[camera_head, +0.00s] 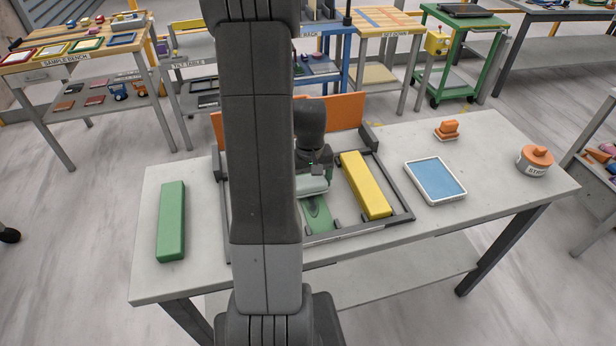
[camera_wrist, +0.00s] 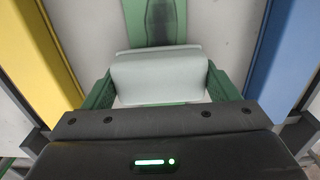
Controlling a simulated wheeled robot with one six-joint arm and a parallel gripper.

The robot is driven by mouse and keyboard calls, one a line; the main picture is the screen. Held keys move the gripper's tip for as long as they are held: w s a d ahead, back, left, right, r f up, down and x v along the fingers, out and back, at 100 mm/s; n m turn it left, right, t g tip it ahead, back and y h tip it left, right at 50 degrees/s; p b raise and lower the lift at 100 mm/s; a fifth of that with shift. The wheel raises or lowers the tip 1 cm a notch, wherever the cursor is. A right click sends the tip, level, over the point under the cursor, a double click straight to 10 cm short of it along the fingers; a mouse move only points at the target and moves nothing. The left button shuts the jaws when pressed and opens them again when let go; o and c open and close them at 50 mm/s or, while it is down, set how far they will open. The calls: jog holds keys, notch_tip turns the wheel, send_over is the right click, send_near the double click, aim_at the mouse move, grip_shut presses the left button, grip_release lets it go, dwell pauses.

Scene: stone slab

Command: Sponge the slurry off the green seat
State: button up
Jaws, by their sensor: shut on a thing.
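The green seat (camera_head: 318,217) is a narrow green strip inside a dark frame; it also shows in the wrist view (camera_wrist: 131,22). A darker, glossy oval patch, likely the slurry (camera_wrist: 161,16), lies on it along its middle. My gripper (camera_wrist: 161,82) is shut on a pale grey-white block, likely the sponge (camera_wrist: 158,72), held between its two green fingers. In the head view, the pale block (camera_head: 313,186) is over the far part of the seat. I cannot tell whether it touches the seat. My arm hides the left part of the frame.
A yellow bar (camera_head: 365,185) lies right of the seat; a blue bar (camera_wrist: 287,55) shows opposite in the wrist view. A green bar (camera_head: 171,222) lies outside the frame.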

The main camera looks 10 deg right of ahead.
aim_at(319, 218)
jog(key=shift+s+d+f+b, duration=0.15)
jog(key=shift+s+b, duration=0.2)
jog(key=shift+s, duration=1.1)
jog(key=shift+s+a+f+b, duration=0.1)
jog(key=shift+s+b, duration=0.25)
jog(key=shift+s, duration=1.1)
jog(key=shift+s+d+f+b, duration=0.15)
jog(key=shift+s+b, duration=0.2)
jog(key=shift+s, duration=1.1)
jog(key=shift+s+a, duration=0.1)
jog(key=shift+s, duration=0.15)
jog(key=shift+c, duration=0.3)
jog(key=shift+w, duration=0.1)
jog(key=shift+w, duration=1.85)
jog(key=shift+w+a+f, duration=0.1)
jog(key=shift+w, duration=1.8)
jog(key=shift+w+a+f, duration=0.1)
jog(key=shift+w, duration=1.75)
jog(key=shift+w+p, duration=0.35)
jog(key=shift+w, duration=1.1)
jog(key=shift+w+r, duration=0.2)
jog(key=shift+w, duration=0.25)
jog(key=shift+c, duration=0.4)
